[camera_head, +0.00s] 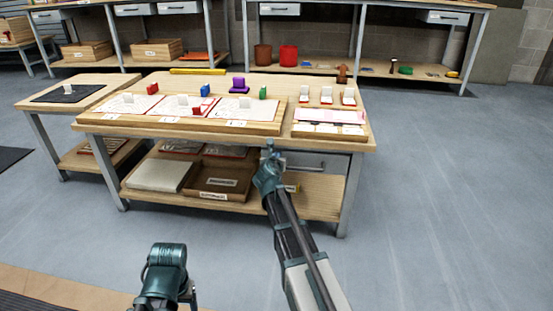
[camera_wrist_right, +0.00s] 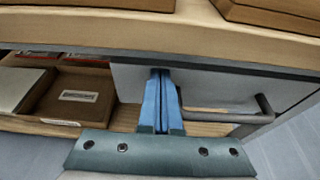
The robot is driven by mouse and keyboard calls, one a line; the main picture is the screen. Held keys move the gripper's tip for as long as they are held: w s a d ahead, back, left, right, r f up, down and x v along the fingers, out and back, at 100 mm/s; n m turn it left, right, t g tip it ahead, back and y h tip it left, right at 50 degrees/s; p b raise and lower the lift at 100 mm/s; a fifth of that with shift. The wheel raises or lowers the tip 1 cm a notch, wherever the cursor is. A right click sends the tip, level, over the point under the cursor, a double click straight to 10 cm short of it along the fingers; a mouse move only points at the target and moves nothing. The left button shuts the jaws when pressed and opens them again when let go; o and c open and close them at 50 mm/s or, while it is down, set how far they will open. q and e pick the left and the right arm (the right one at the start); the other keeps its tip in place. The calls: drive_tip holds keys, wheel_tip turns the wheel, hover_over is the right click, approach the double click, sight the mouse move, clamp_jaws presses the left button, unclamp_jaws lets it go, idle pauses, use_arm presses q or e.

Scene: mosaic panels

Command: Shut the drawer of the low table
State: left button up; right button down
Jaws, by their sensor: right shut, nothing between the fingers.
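The low table (camera_head: 230,136) stands ahead with its wooden top and grey legs. Its drawer (camera_head: 312,160) sits under the right part of the top, partly hidden behind my right arm in the head view. In the right wrist view the drawer shows as a grey front panel (camera_wrist_right: 215,88) with a dark bar handle (camera_wrist_right: 262,108), close under the table edge. I cannot tell whether a small gap remains. My right gripper (camera_wrist_right: 160,74) is shut and empty, its fingertips at the left part of the front; contact is unclear. It also shows in the head view (camera_head: 270,150). My left gripper's fingers are not visible.
Panels and coloured blocks lie on the tabletop. On the lower shelf are a pale box (camera_head: 160,175) and a brown labelled tray (camera_head: 222,180). A smaller side table (camera_head: 50,104) stands at left. The floor to the right is clear.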

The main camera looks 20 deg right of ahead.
drive_tip(key=shift+w+d+r, duration=0.1)
drive_tip(key=shift+w+d, duration=0.05)
drive_tip(key=shift+w, duration=0.15)
drive_tip(key=f+p+v, duration=0.1)
drive_tip(key=p+v, duration=0.2)
drive_tip(key=v, duration=1.1)
drive_tip(key=shift+s+a+f, duration=0.25)
drive_tip(key=shift+s+a, duration=0.1)
drive_tip(key=shift+s, duration=0.05)
